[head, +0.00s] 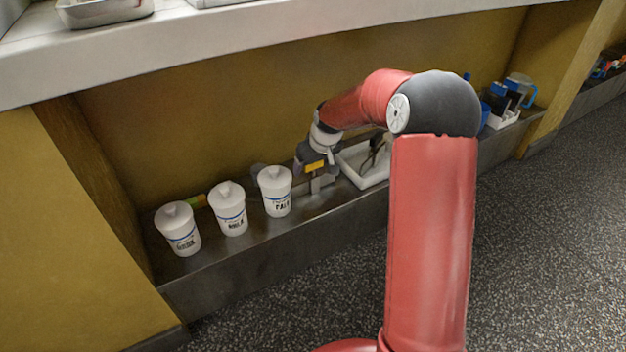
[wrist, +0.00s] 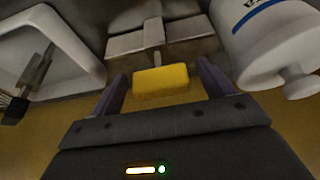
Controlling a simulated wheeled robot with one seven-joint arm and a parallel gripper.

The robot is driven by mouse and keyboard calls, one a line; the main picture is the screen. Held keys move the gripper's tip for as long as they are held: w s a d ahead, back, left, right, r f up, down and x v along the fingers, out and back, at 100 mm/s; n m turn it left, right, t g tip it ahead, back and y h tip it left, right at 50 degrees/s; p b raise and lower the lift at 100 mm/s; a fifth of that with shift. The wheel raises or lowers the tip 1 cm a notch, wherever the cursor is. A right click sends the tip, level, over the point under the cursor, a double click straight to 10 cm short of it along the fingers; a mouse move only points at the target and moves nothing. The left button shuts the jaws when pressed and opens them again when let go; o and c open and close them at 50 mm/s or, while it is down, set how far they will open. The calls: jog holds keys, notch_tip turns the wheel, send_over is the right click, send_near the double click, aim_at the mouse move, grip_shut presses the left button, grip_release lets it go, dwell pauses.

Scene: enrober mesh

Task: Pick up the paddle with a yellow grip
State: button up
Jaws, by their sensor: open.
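The paddle's yellow grip (wrist: 161,82) shows in the middle of the wrist view, between my two fingers, with a visible gap on each side. A thin stem joins it to grey metal plates (wrist: 186,50) beyond it. In the head view the yellow grip (head: 314,166) is a small patch at the end of my arm, with grey metal (head: 321,184) below it on the ledge. My gripper (wrist: 162,70) is open, its fingers on either side of the grip. I cannot tell how deep the grip lies between them.
A white lidded canister (head: 275,192) stands close left of my gripper, with two more beyond. A white tray (head: 378,182) holding a dark-ended tool (wrist: 36,72) is close on the other side. A counter (head: 200,45) overhangs the metal ledge (head: 250,250). Blue items stand further right.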

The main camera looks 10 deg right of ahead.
jog(key=shift+w+f, duration=0.1)
jog(key=shift+f, duration=0.15)
jog(key=c, duration=1.5)
jog(key=shift+r, duration=0.1)
jog(key=shift+c, duration=0.4)
jog(key=shift+r, duration=0.1)
